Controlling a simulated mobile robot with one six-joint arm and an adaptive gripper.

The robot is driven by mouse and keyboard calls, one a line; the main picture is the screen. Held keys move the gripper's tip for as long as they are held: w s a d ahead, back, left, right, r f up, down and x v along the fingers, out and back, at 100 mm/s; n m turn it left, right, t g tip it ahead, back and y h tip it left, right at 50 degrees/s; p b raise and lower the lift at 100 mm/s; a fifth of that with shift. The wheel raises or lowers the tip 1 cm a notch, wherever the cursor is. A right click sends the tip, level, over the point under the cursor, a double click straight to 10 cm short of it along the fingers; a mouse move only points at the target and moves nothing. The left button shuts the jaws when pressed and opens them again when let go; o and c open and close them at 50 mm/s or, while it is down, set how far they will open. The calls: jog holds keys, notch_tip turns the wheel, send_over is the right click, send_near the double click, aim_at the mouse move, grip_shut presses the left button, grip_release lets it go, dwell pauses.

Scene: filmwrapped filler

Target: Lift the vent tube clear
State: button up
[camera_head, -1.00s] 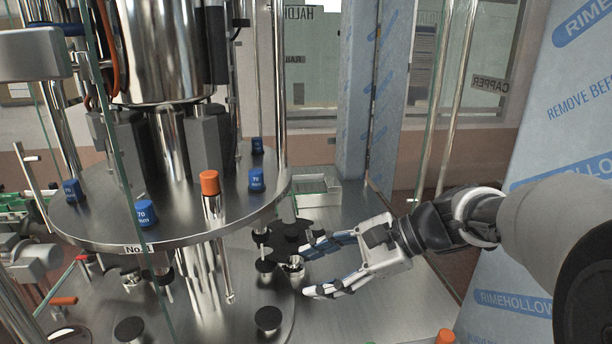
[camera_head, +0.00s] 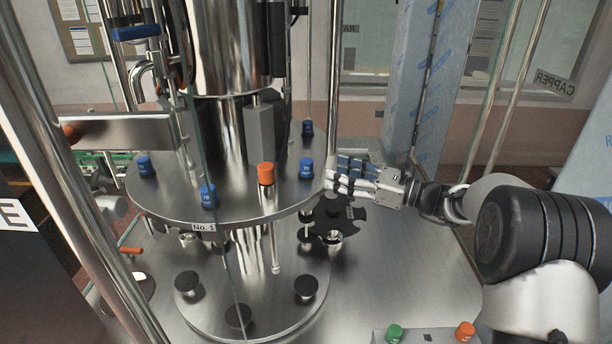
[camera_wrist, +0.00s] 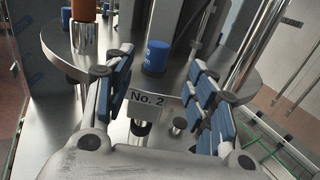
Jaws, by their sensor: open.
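The vent tube is a shiny steel tube with an orange cap (camera_head: 266,175). It stands upright through the round steel plate (camera_head: 165,203), and its thin lower end hangs below the plate. Its orange cap also shows at the upper left of the wrist view (camera_wrist: 86,10), left of my fingers. My gripper (camera_head: 336,178) is open and empty at the plate's right edge, about level with the caps and apart from the vent tube. In the wrist view a blue cap (camera_wrist: 154,58) shows between my spread fingers, with a "No. 2" label (camera_wrist: 146,101) on the plate's rim.
Several blue caps (camera_head: 208,196) stand around the plate. A glass edge and a steel post (camera_head: 75,215) stand in front at left. A black star wheel (camera_head: 338,214) and black pedestals (camera_head: 306,286) lie below. Green and orange knobs (camera_head: 394,333) are at the front.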

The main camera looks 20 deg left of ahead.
aim_at(306, 160)
jog(key=p+x, duration=0.1)
jog(key=x, duration=0.3)
jog(key=p+x, duration=0.1)
jog(key=x, duration=0.4)
jog(key=shift+s+r+p, duration=0.2)
jog(key=shift+r+p, duration=0.05)
jog(key=shift+p, duration=0.1)
jog(key=shift+w+a+f, duration=0.1)
jog(key=shift+a, duration=0.2)
jog(key=shift+d, duration=0.2)
jog(key=shift+c, duration=0.5)
jog(key=shift+a, duration=0.1)
jog(key=c, duration=1.1)
